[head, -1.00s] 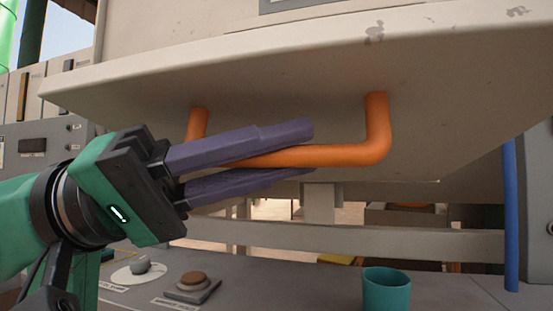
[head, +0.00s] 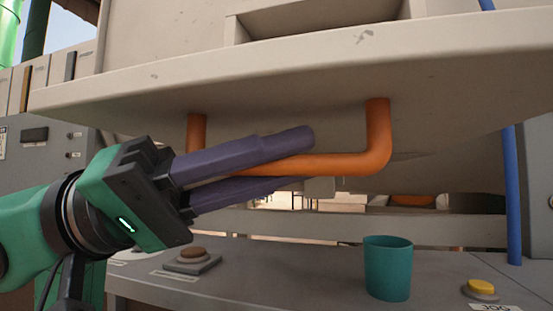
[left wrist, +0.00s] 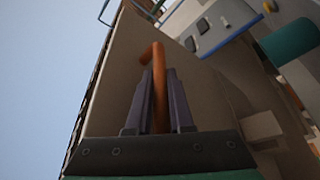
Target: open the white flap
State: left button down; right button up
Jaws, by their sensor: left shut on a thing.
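The white flap (head: 280,103) is a broad, worn off-white panel across the upper head view, seen from below with its underside showing. An orange U-shaped handle (head: 378,143) is fixed to it and also shows in the left wrist view (left wrist: 159,75). My left gripper (head: 300,160) comes in from the left, its purple fingers shut on the handle's crossbar, one on each side. The fingers hide part of the crossbar. The flap's hinge cannot be made out. My right gripper is not in view.
Below the flap is a grey console with a teal cup (head: 388,268), a brown button (head: 192,255) and a yellow button (head: 481,287). A blue post (head: 512,195) stands at the right. A pale crossbar (head: 420,229) runs behind the cup.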

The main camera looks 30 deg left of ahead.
pick_arm(q)
jog(key=c, duration=0.8)
grip_release()
jog(key=shift+s+a, duration=0.1)
jog(key=shift+s+a+f, duration=0.1)
jog(key=shift+a, duration=0.1)
jog(key=b+v, duration=0.2)
jog(key=v, duration=1.2)
jog(key=shift+b, duration=0.35)
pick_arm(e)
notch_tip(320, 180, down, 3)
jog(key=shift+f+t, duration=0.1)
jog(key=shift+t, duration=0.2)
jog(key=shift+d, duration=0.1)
